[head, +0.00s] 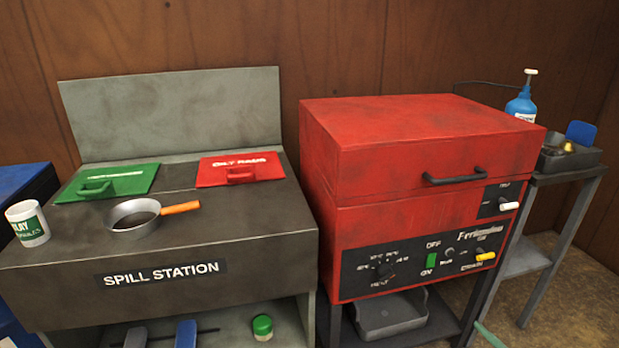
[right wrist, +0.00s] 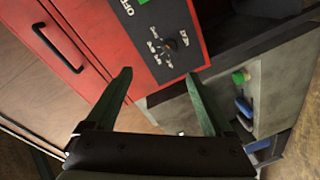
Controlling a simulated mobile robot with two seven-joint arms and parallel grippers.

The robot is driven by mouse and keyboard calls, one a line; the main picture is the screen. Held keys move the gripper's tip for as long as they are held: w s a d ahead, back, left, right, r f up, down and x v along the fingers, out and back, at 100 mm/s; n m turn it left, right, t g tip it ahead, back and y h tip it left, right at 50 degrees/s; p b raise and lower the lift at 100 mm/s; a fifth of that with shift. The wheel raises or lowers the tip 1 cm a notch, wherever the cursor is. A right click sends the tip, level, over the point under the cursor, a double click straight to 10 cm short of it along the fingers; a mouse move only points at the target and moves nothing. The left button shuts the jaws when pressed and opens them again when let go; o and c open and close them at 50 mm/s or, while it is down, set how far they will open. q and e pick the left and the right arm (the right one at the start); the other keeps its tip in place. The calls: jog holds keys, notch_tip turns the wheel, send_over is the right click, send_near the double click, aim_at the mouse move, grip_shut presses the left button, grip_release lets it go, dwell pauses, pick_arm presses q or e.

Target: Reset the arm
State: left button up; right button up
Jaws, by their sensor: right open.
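My right gripper (right wrist: 158,73) is open and empty in the right wrist view, its two dark green fingers spread apart. It is in front of the red machine (right wrist: 85,45), whose dial panel (right wrist: 165,40) lies beyond the fingertips. I cannot tell the exact distance, but no contact shows. In the head view only a thin green piece, probably a finger of mine, shows at the bottom edge below the red machine (head: 420,130). My left gripper is not in view.
The grey spill station (head: 250,248) stands left of the red machine, with a pan (head: 133,218), a white and green cup (head: 28,224), and green (head: 110,180) and red (head: 240,168) lids on it. A side stand (head: 570,172) with a blue bottle (head: 522,103) is at the right.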

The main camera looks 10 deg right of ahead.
jog(key=s+a+f+m+g, duration=0.3)
jog(key=s+a+f+g, duration=0.1)
jog(key=s+a, duration=0.4)
jog(key=s+a+f+m+g, duration=0.35)
jog(key=s+a, duration=0.35)
jog(key=a, duration=0.3)
jog(key=a+m, duration=0.4)
jog(key=a, duration=0.5)
pick_arm(q)
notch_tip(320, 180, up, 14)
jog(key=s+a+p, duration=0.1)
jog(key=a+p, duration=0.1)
jog(key=p, duration=1.7)
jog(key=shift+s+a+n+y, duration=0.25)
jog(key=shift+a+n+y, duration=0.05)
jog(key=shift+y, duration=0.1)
pick_arm(e)
notch_tip(320, 180, up, 15)
jog(key=d+m, duration=0.1)
jog(key=d, duration=0.1)
jog(key=shift+s, duration=0.3)
